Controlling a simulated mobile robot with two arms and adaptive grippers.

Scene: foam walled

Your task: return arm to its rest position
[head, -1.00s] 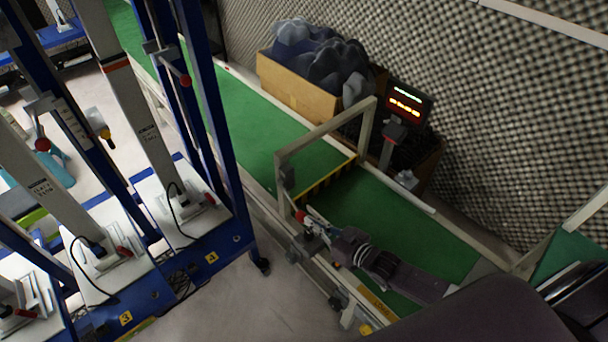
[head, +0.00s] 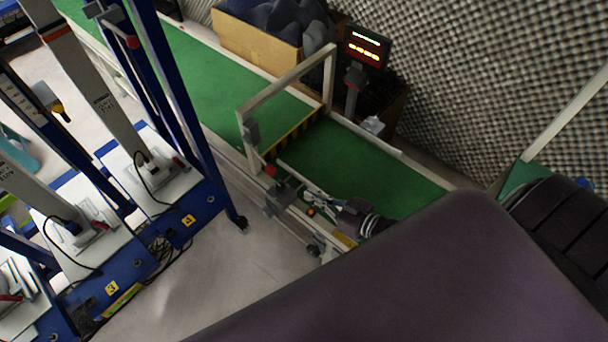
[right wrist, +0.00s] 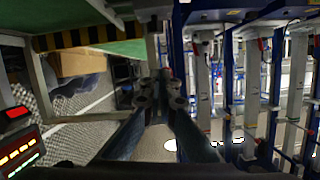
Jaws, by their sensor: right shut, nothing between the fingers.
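My right gripper (head: 316,197) shows in the head view near the front rail of the green conveyor, to the lower right of the gate frame. In the right wrist view its fingers (right wrist: 160,86) are together with nothing between them. A large dark purple part of my arm (head: 430,275) fills the lower right of the head view and hides the rest of the forearm. My left gripper is not in view.
The green conveyor (head: 365,168) runs diagonally under a beige gate frame (head: 288,78). Blue racks (head: 190,196) stand at left. Bare floor (head: 225,270) lies between. Foam walls close the right side.

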